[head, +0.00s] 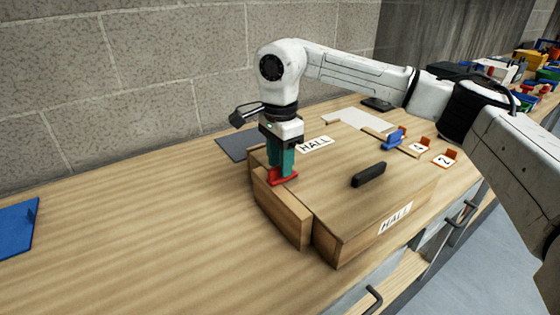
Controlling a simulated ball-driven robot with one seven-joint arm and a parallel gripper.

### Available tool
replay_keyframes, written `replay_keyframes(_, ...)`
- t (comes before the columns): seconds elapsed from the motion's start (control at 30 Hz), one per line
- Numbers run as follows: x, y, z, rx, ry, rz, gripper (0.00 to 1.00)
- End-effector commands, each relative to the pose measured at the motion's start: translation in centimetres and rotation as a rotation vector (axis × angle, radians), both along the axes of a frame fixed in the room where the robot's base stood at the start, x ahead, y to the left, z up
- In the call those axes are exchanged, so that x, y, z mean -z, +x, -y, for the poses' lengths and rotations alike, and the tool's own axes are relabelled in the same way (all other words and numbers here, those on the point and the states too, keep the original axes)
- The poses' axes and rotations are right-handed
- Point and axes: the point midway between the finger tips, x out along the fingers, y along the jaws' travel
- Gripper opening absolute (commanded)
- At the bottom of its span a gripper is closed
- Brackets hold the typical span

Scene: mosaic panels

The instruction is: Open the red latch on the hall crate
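The hall crate (335,222) is a low wooden box on the bench, with white HALL labels on its top and its front side. The red latch (287,181) sits at the crate's left edge, by the seam with a wooden side piece (281,212). My gripper (281,172) points down over the latch, its green fingers reaching to it. The fingertips meet or overlap the latch in the picture. I cannot tell whether they grip it or only touch it, as the gap between them is hidden.
A black handle (368,174) stands on the crate's lid. A blue latch-like piece (393,138) and orange numbered tags (445,158) lie towards the right. A dark grey plate (240,146) lies behind the gripper, and a blue panel (17,230) at far left.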

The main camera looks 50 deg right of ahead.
Motion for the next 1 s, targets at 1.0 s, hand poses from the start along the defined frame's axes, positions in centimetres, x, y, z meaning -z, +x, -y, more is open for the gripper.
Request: replay_keyframes(1.0,0.81,-0.01,-0.03,-0.001,0.000,0.000,0.00)
